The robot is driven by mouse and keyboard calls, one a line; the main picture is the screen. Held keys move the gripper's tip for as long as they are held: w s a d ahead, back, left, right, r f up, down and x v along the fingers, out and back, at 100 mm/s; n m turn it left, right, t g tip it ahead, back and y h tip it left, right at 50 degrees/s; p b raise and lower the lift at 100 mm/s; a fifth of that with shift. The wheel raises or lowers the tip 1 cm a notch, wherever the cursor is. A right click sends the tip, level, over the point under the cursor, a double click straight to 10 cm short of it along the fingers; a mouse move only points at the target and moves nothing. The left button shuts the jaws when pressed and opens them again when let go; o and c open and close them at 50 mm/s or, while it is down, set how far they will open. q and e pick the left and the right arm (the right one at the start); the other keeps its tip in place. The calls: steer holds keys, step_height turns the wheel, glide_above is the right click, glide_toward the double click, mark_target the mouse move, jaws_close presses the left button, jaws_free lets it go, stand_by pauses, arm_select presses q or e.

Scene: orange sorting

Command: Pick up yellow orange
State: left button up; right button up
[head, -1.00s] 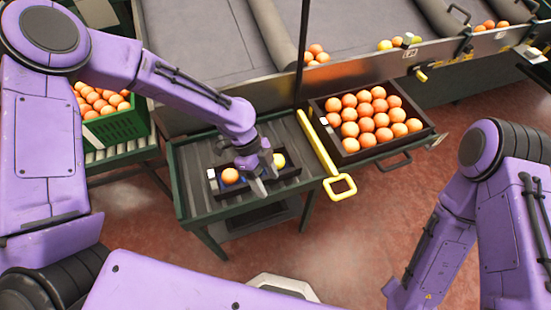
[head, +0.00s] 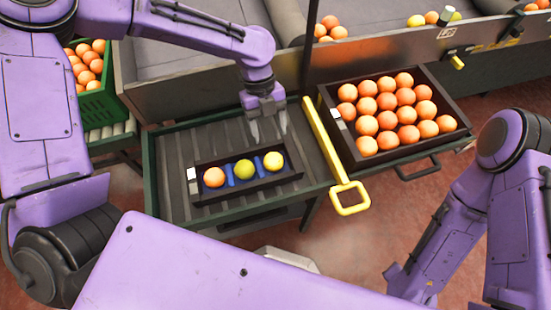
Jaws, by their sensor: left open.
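A small dark tray (head: 212,196) on the green-framed roller table holds three fruits in a row. The left one is an orange-coloured orange (head: 214,177), the middle one is a greenish-yellow orange (head: 244,169), and the right one is a yellow orange (head: 273,161). My left gripper (head: 268,137) is open, pointing down just behind the right end of the tray, and nothing shows between its fingers. My right arm shows at the right edge, but its gripper cannot be made out.
A dark crate (head: 463,133) full of oranges stands to the right. A yellow handle bar (head: 350,197) lies between it and the table (head: 160,150). A green crate (head: 97,105) of oranges is at left. A conveyor with a metal side wall (head: 190,97) runs behind.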

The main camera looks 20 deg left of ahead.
mark_target(273, 156)
arm_select(q)
steer(key=x, duration=0.2)
steer(key=shift+s+f, duration=0.2)
steer(key=shift+f, duration=0.1)
steer(key=x, duration=0.5)
steer(key=shift+s+d, duration=0.2)
steer(key=shift+s, duration=0.1)
steer(key=c, duration=0.7)
